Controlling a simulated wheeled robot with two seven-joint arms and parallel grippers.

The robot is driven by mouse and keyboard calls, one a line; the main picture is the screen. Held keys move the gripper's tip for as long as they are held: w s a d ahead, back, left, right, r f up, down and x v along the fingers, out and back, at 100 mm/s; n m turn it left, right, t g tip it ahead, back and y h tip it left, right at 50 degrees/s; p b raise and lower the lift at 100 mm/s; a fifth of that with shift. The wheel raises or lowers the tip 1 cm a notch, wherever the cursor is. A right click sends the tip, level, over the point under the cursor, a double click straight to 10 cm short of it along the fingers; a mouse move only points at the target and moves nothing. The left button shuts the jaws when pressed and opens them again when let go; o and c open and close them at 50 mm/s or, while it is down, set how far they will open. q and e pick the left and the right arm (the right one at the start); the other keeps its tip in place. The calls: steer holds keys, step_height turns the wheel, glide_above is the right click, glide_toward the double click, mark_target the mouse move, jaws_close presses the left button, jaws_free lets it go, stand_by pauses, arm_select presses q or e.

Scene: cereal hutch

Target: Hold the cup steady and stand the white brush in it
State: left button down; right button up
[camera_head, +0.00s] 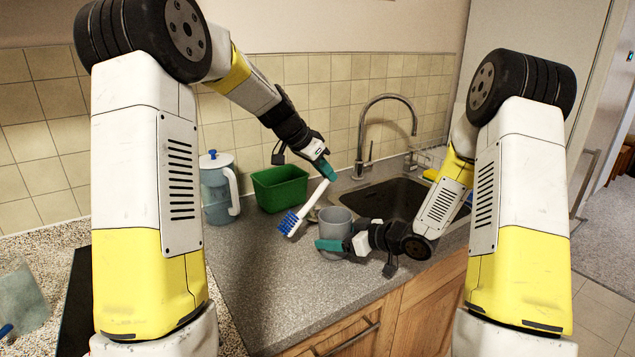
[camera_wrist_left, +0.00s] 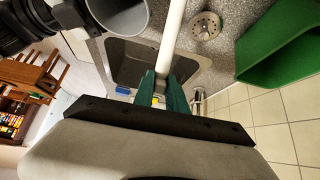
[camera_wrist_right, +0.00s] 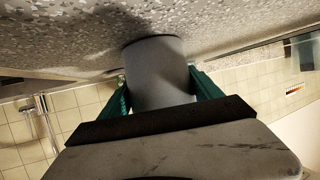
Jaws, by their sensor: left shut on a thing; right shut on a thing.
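The grey cup (camera_head: 335,226) stands upright on the counter in front of the sink. My right gripper (camera_head: 330,245) is shut on the cup, low on its side; in the right wrist view the cup (camera_wrist_right: 160,75) sits between the two green fingers (camera_wrist_right: 160,98). My left gripper (camera_head: 325,170) is shut on the handle of the white brush (camera_head: 309,204), higher up and behind the cup. The brush slants down to the left, its blue and white bristles lowest, left of the cup in the head view. In the left wrist view the white handle (camera_wrist_left: 174,35) runs between the fingers (camera_wrist_left: 165,90).
A green tub (camera_head: 280,188) and a blue pitcher with a white lid (camera_head: 218,188) stand at the back left. The sink (camera_head: 385,201) with its tap (camera_head: 378,130) lies behind and right of the cup. The counter front left of the cup is clear.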

arm_select(q)
steer(key=w+d+r+m+g+h, duration=0.1)
steer(key=d+r+m+g+h, duration=0.3)
steer(key=d+r+m+h, duration=0.5)
steer(key=s+a+r+g+h, duration=0.2)
steer(key=s+a+r+g, duration=0.1)
steer(key=s+a+r, duration=0.6)
step_height(320, 180, down, 13)
steer(key=d, duration=0.1)
steer(key=shift+w+d+m, duration=0.15)
steer(key=shift+d+m, duration=0.05)
steer(key=shift+m, duration=0.2)
stand_by(0.4)
steer(key=shift+f, duration=0.1)
steer(key=c, duration=1.3)
jaws_free()
